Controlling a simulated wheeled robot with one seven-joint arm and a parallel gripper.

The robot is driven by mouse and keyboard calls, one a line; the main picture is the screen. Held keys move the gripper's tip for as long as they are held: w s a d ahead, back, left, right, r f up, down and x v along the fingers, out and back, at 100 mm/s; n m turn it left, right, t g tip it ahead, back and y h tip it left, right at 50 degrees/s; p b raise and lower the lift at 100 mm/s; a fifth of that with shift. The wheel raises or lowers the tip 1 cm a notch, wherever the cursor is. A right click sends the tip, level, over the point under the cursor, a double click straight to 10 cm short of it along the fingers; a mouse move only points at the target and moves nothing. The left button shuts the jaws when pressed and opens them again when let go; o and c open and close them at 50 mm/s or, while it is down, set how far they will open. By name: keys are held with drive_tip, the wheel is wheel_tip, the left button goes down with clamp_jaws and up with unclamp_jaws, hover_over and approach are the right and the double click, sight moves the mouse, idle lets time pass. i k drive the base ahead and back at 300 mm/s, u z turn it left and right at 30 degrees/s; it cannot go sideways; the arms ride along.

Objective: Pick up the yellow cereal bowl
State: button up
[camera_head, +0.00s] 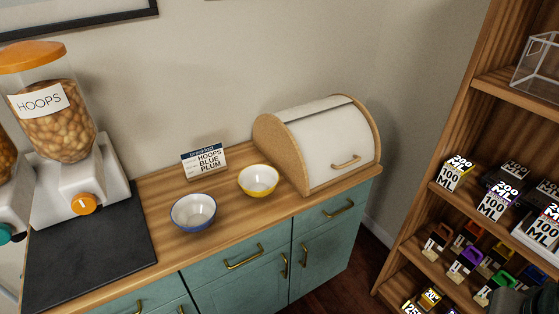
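The yellow cereal bowl (258,181) stands upright on the wooden counter, just left of the bread box. It has a yellow outside and rim with a pale inside, and it looks empty. A blue bowl (193,212) stands to its left and nearer the front edge, apart from it. My gripper cannot be made out in this view. A dark shape at the bottom right corner is too cut off to identify.
A bread box (332,150) with a white lid stands right of the yellow bowl. A label card (204,161) stands behind the bowls. A hoops dispenser (62,125) stands on a dark mat (95,255) at left. A wooden shelf (444,195) with small boxes is at right.

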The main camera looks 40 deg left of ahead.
sight(257, 181)
drive_tip(key=u, duration=0.65)
drive_tip(key=i, duration=0.8)
drive_tip(key=u, duration=1.2)
drive_tip(key=i, duration=0.35)
drive_tip(key=u, duration=0.4)
